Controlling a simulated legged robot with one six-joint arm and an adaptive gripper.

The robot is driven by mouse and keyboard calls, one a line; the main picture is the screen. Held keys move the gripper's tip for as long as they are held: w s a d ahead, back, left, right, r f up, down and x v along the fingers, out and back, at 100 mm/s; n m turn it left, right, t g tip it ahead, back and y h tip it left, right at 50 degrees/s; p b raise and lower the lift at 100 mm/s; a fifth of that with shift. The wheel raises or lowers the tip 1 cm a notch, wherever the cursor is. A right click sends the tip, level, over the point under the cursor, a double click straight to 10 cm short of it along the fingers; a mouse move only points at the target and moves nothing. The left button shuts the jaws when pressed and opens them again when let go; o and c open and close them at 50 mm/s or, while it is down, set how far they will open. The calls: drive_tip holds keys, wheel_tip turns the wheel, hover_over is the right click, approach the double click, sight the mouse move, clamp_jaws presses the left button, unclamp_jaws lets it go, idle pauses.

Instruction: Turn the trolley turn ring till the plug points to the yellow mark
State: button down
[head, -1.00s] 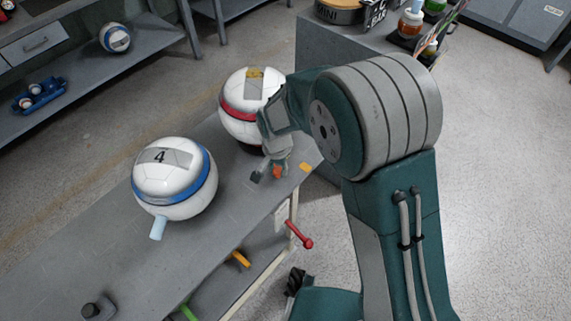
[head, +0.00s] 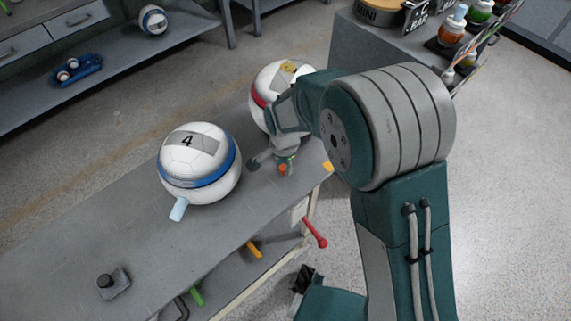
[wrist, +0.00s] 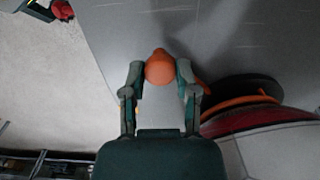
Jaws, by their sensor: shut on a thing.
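My gripper (wrist: 159,75) is shut on an orange knob-ended plug (wrist: 159,66), held between its two fingertips. In the head view, the plug's orange tip (head: 283,169) shows below my gripper (head: 272,164), by the base of the red-banded white ball (head: 257,97). An orange ring (wrist: 238,101) above a dark round base (wrist: 250,87) shows under that ball in the wrist view. The ring's join to the plug is hidden by a finger. The yellow mark (head: 328,166) is on the bench edge, to the right of the plug tip.
A white ball marked 4 (head: 198,145) with a blue band and pale blue plug (head: 178,209) stands left on the grey bench (head: 90,265). A black knob (head: 107,281) is near the front. A red handle (head: 316,233) sticks out of the bench side.

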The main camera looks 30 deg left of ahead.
drive_tip(key=shift+c, duration=1.9)
unclamp_jaws()
drive_tip(key=shift+f, duration=0.1)
wheel_tip(320, 180, up, 12)
